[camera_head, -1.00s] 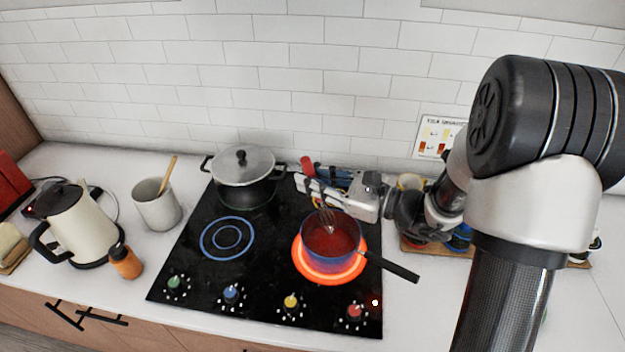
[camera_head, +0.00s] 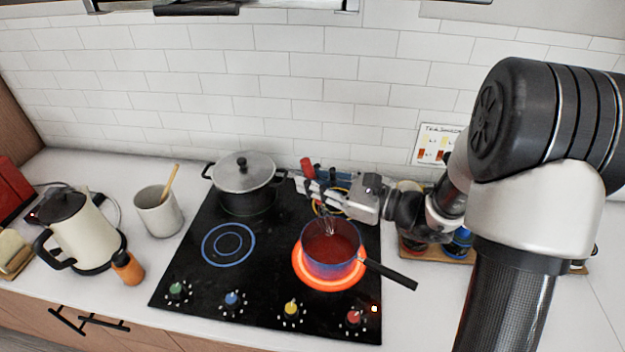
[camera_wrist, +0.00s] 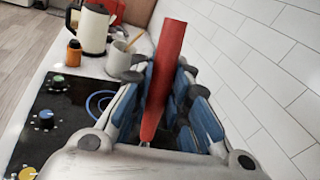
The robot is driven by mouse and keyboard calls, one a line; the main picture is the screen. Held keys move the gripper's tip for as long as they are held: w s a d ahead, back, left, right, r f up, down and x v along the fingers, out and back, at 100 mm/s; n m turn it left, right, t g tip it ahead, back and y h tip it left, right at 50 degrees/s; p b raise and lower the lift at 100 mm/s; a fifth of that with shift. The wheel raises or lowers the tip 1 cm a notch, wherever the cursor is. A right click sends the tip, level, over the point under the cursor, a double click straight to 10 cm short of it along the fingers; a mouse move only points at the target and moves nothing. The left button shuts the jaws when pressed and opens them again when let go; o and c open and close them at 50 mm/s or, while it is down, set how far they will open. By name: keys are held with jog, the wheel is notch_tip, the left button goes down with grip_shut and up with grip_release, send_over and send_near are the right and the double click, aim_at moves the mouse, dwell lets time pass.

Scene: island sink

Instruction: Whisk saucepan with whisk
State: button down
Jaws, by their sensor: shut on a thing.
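My gripper (camera_head: 318,188) is shut on the whisk, whose red handle (camera_wrist: 168,65) sticks up between the blue-padded fingers in the wrist view. In the head view the red handle top (camera_head: 307,168) shows above the fingers. The wire end of the whisk (camera_head: 327,220) hangs below the gripper, at the back part of the saucepan's opening; I cannot tell whether its tip touches the contents. The saucepan (camera_head: 333,268) holds red liquid and sits on the glowing right burner (camera_head: 300,268), its black handle (camera_head: 392,274) pointing to the front right.
A lidded pot (camera_head: 245,185) stands at the back left of the black cooktop (camera_head: 200,270). A beige mug with a wooden spoon (camera_head: 158,212), a kettle (camera_head: 85,235) and an orange bottle (camera_head: 127,266) stand left. A wooden board (camera_head: 455,252) with jars lies right, behind my arm.

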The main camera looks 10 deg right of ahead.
jog(key=shift+r, duration=0.1)
jog(key=shift+r+p, duration=2)
jog(key=shift+r, duration=0.45)
